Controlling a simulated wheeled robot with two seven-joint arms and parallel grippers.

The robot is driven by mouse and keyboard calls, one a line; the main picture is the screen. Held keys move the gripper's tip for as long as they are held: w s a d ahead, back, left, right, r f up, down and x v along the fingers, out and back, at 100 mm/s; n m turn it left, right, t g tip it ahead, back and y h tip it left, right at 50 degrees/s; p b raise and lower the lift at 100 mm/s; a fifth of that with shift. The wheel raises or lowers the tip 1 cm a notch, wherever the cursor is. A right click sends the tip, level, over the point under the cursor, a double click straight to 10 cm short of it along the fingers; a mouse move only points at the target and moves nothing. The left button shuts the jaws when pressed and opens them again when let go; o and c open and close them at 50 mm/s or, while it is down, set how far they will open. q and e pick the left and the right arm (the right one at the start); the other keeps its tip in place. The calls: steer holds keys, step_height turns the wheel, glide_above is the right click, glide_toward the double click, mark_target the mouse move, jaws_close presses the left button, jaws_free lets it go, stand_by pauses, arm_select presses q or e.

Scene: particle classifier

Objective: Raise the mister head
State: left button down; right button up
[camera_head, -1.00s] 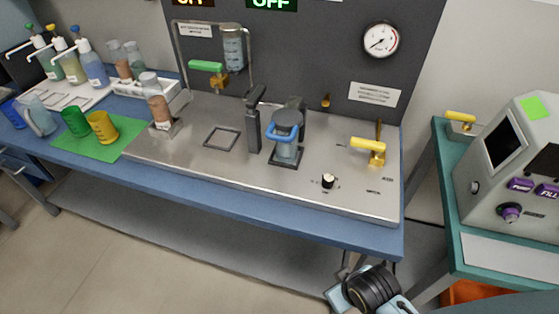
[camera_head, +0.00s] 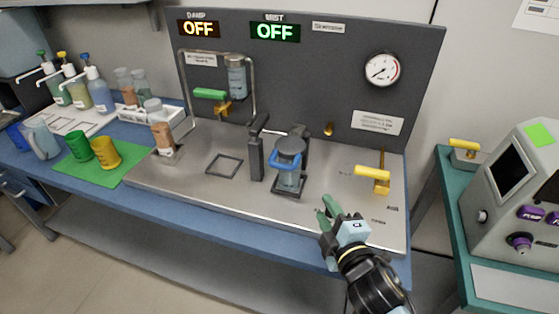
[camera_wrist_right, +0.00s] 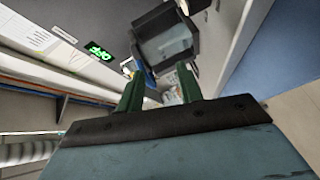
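I cannot tell for certain which part is the mister head. A black post with an angled top (camera_head: 257,147) stands on the steel deck, left of a clear jar (camera_head: 288,178) with a blue looped handle (camera_head: 285,161) in a dark stand. My right gripper (camera_head: 328,207) is over the deck's front right part, right of and nearer than the jar, with its green fingers apart and empty. The right wrist view shows the open fingers (camera_wrist_right: 160,92) with a dark block (camera_wrist_right: 166,42) beyond them. The round knob is hidden behind my right gripper. My left gripper is out of view.
The MIST sign (camera_head: 275,31) and the DAMP sign (camera_head: 198,29) both read OFF. A yellow lever (camera_head: 373,174) is right of my right gripper, below a gauge (camera_head: 382,69). Green and yellow cups stand on a green mat (camera_head: 125,173) at left. A square frame (camera_head: 224,165) lies empty on the deck.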

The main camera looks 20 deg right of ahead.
steer(key=w+a+r+n+t+y, duration=0.1)
steer(key=a+r+n+t+y, duration=0.1)
steer(key=a+r+n+y, duration=0.3)
steer(key=n+h, duration=0.1)
glide_toward(291, 146)
steer(key=w+a, duration=0.6)
steer(key=shift+c, duration=0.5)
